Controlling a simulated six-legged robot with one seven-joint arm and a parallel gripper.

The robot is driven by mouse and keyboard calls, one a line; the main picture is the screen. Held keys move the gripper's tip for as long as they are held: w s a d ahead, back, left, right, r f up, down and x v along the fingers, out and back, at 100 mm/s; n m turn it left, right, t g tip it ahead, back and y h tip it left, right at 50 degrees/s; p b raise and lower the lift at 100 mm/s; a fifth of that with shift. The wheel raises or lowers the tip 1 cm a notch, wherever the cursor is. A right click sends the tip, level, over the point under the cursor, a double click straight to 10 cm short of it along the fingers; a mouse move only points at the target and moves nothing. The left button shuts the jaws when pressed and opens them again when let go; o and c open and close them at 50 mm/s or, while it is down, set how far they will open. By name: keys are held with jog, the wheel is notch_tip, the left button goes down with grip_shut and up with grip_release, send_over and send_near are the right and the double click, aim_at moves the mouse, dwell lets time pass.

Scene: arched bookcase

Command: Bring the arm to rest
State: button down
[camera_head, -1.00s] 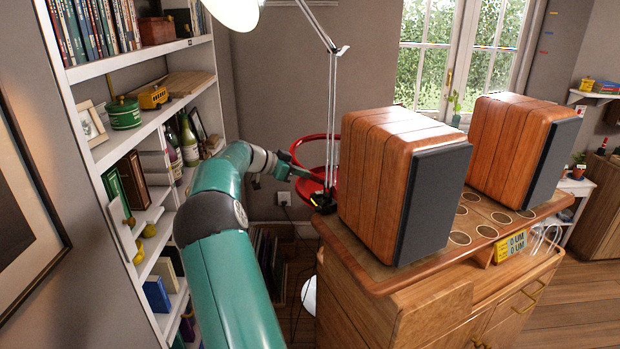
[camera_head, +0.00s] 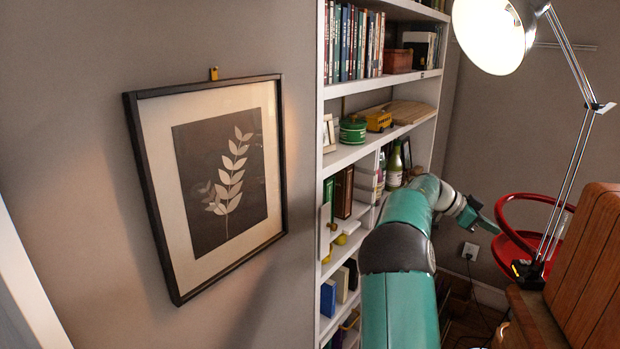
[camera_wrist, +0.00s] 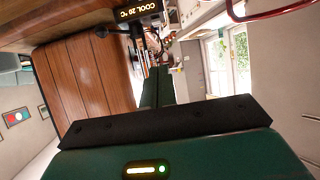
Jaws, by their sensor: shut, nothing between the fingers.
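My green arm reaches from the bottom of the head view toward the corner between the bookcase and the wooden cabinet. My gripper (camera_head: 484,222) is at its end, small in that view, just left of the red ring-shaped stand (camera_head: 512,243). I cannot tell whether it touches the stand. In the wrist view my gripper (camera_wrist: 156,88) shows as narrow green fingers close together, with nothing held. Part of the red ring also shows at the top right of the wrist view (camera_wrist: 268,14).
A white bookcase (camera_head: 328,160) stands left of my arm. A wooden speaker (camera_head: 590,262) is at the right; wood panelling (camera_wrist: 85,72) is left in the wrist view. A framed leaf picture (camera_head: 215,180) hangs left.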

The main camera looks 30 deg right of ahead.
jog(key=w+a+r+n+t+y, duration=0.1)
jog(key=a+r+n+t+y, duration=0.3)
jog(key=a, duration=1.3)
jog(key=w+a+n+t+y, duration=0.1)
jog(key=a+n+t, duration=0.4)
jog(key=a+n, duration=0.75)
jog(key=s+a+f+n+t+y, duration=0.1)
jog(key=s+a+n, duration=0.2)
jog(key=a, duration=0.7)
jog(key=s+a+f+n+t+y, duration=0.1)
jog(key=s+a+n+t+y, duration=0.1)
jog(key=s+a, duration=0.4)
jog(key=s+a+f+n+t+y, duration=0.1)
jog(key=s+a+n, duration=0.3)
jog(key=a, duration=1)
jog(key=shift+s+a+f+y, duration=0.15)
jog(key=shift+s+f+y, duration=0.2)
jog(key=shift+f+y, duration=0.2)
